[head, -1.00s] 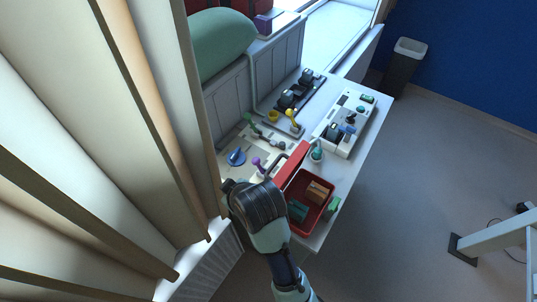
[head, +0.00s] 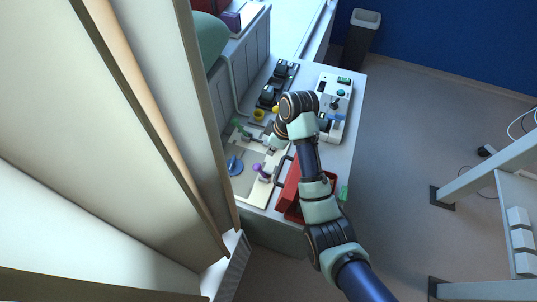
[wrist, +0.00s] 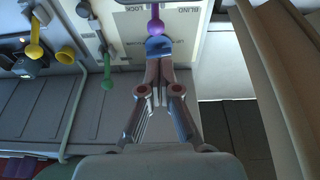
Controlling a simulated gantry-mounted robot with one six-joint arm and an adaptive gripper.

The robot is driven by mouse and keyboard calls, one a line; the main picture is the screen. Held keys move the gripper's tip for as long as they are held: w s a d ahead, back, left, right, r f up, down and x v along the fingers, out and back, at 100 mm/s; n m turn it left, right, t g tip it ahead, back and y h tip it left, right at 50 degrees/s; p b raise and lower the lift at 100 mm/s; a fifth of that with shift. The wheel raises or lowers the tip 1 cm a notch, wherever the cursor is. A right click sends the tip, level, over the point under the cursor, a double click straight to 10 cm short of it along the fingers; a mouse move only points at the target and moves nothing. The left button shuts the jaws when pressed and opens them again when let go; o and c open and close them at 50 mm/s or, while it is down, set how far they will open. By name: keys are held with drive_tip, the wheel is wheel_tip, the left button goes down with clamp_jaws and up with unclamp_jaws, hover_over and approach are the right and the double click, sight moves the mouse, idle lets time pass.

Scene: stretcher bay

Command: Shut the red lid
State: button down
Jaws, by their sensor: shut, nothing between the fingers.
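The red lid (head: 290,187) stands raised along the left side of the red box in the head view. The red box (head: 292,214) is mostly hidden under my arm, and only part of its rim and wall shows. My gripper (head: 272,143) is beyond the lid, over the panel, partly hidden by my wrist. It is apart from the lid. In the wrist view my gripper (wrist: 158,62) is shut and empty, its fingers together, with a blue knob beyond the tips. The lid and box do not show in the wrist view.
The panel beside the lid carries a purple-knobbed lever (head: 258,168), a blue knob (head: 235,165) and a green lever (head: 240,127).

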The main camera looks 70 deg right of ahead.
wheel_tip(320, 180, down, 9)
drive_tip(key=s+p, duration=0.1)
drive_tip(key=shift+s+r, duration=0.2)
drive_tip(key=shift+s, duration=0.05)
drive_tip(key=shift+p, duration=0.3)
